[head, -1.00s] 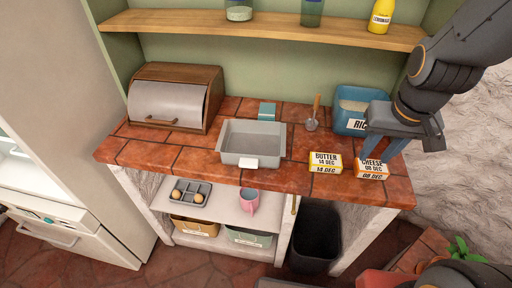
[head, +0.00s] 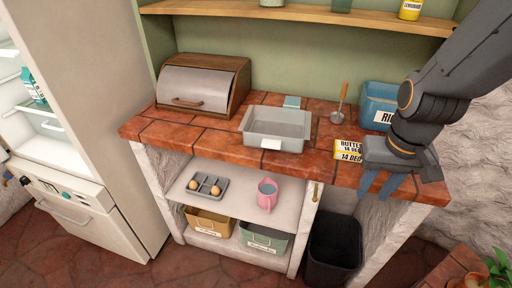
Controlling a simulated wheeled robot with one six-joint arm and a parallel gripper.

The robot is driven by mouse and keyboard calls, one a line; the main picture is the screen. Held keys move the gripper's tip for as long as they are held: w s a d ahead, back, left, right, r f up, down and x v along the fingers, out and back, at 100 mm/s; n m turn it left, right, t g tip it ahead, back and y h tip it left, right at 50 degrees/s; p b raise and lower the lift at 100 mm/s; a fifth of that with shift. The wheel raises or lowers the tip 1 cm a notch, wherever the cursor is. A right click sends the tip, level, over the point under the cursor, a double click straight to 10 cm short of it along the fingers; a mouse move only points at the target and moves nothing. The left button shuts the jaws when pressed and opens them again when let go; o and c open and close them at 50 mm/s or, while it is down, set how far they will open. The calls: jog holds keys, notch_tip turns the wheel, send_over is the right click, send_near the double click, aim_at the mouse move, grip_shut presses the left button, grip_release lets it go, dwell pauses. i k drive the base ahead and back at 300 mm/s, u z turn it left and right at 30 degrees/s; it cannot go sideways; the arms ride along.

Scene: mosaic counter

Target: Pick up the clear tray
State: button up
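A pale grey, see-through-looking tray (head: 275,143) with a white label on its front sits on the tiled counter, right of the bread box. It looks empty. My gripper (head: 380,186) is at the counter's right front edge, well to the right of the tray and apart from it. Its two blue-grey fingers point down with a gap between them, and nothing shows between them. The gripper body hides part of the counter and the right end of the butter box.
A bread box (head: 203,87) stands left of the tray. A scoop (head: 339,105), rice bin (head: 378,104) and butter box (head: 347,149) are to the right. A shelf (head: 300,22) runs above. A fridge (head: 95,110) stands open at left.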

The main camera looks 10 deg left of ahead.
aim_at(281, 129)
jog(key=u, duration=0.45)
jog(key=k, duration=1)
jog(key=u, duration=0.2)
jog(key=i, duration=0.6)
jog(key=u, duration=0.6)
jog(key=i, duration=0.9)
jog(key=u, duration=0.15)
